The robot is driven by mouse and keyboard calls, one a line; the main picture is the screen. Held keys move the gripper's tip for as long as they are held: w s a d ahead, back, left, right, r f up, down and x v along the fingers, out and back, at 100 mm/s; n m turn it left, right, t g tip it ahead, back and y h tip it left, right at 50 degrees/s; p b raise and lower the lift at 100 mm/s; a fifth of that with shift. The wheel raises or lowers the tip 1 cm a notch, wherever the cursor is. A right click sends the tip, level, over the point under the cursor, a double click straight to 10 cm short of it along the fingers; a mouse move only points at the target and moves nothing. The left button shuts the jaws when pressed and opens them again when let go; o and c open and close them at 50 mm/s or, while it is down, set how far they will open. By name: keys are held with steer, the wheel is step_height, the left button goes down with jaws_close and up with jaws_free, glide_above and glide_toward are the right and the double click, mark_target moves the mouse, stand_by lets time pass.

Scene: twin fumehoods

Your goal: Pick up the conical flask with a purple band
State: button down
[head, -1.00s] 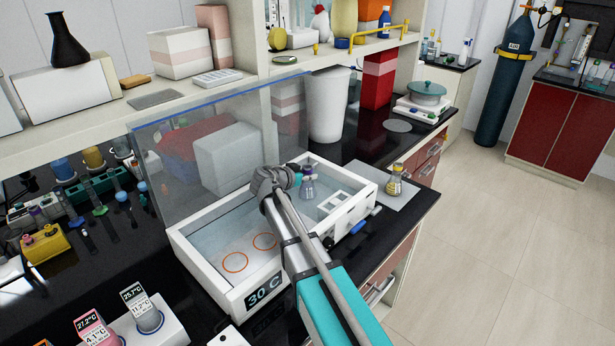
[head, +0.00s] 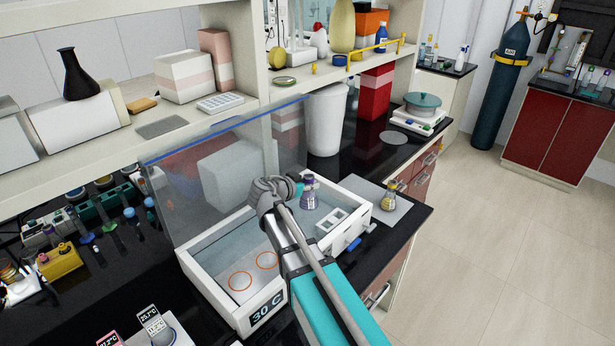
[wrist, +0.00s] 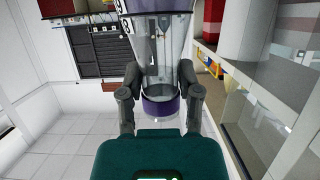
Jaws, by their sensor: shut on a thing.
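The conical flask with a purple band (head: 310,196) is a clear glass flask, upright over the back right part of the white-walled water bath (head: 203,272) in the head view. My gripper (head: 298,187) reaches it from the left and is shut on it. In the wrist view the flask (wrist: 158,70) lies between the two fingers of my gripper (wrist: 160,104), with its purple-banded narrow end nearest the palm and its wider body beyond. The flask seems a little above the bath; its exact clearance is hard to tell.
A clear shield (head: 225,180) stands behind the bath. A white square-holed rack (head: 331,220) is right of the flask. A yellow-banded flask (head: 390,196) stands on a grey mat (head: 378,212) farther right. A white bin (head: 326,120) is behind.

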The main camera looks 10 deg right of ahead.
steer(key=s+r+p, duration=0.2)
steer(key=s+r, duration=0.1)
steer(key=s, duration=0.4)
steer(key=shift+a, duration=0.25)
steer(key=shift+a, duration=0.1)
